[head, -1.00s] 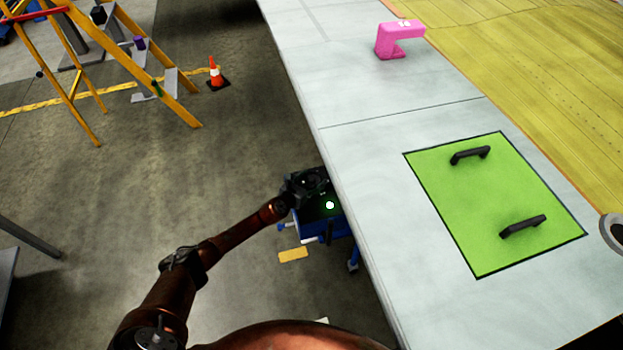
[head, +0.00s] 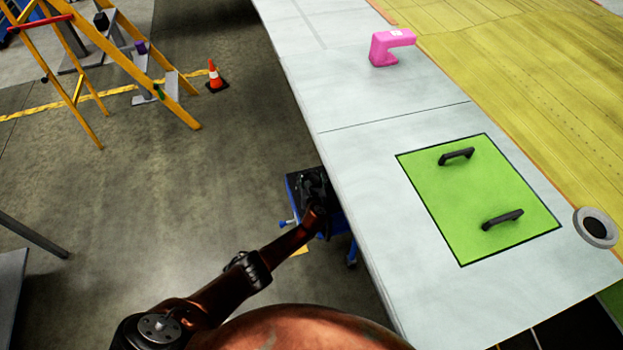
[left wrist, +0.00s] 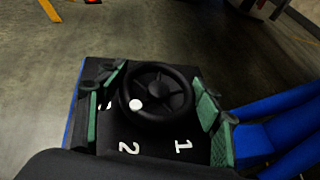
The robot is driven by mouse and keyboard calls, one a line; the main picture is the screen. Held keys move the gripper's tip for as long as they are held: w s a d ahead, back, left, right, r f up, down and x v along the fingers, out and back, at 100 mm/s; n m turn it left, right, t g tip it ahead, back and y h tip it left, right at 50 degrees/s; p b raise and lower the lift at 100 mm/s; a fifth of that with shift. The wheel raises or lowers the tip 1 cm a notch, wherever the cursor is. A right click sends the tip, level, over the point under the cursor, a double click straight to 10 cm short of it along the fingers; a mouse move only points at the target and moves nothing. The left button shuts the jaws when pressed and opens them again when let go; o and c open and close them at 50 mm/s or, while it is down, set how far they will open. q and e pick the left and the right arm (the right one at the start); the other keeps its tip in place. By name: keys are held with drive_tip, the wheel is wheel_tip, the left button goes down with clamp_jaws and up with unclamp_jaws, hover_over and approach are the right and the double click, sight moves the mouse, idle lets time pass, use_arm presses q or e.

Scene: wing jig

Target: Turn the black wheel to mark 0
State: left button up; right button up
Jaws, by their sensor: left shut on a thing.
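The black wheel (left wrist: 172,93) lies on a dark panel (left wrist: 150,155) in the left wrist view. It has several spokes, and a white spot (left wrist: 136,104) sits at its left lower part. White marks 1 (left wrist: 183,146) and 2 (left wrist: 129,147) show below the wheel. Another white mark at the left is mostly hidden, and I cannot read it. My left gripper (left wrist: 158,100) is shut on the wheel, with a green-padded finger at each side. In the head view, the left gripper (head: 314,188) is over the panel beside the table and hides the wheel. My right gripper is not in view.
The pale table (head: 360,160) edge runs close to the right of my left gripper. A green plate (head: 475,200) with two black handles and a pink object (head: 388,48) are on it. A ladder (head: 150,65) and orange cone (head: 214,78) stand on open floor at the left.

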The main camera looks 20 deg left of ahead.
sight(311, 178)
use_arm(q)
drive_tip(key=shift+n+y, duration=0.4)
drive_tip(key=shift+n, duration=0.1)
drive_tip(key=o, duration=1.2)
drive_tip(key=shift+r, duration=5)
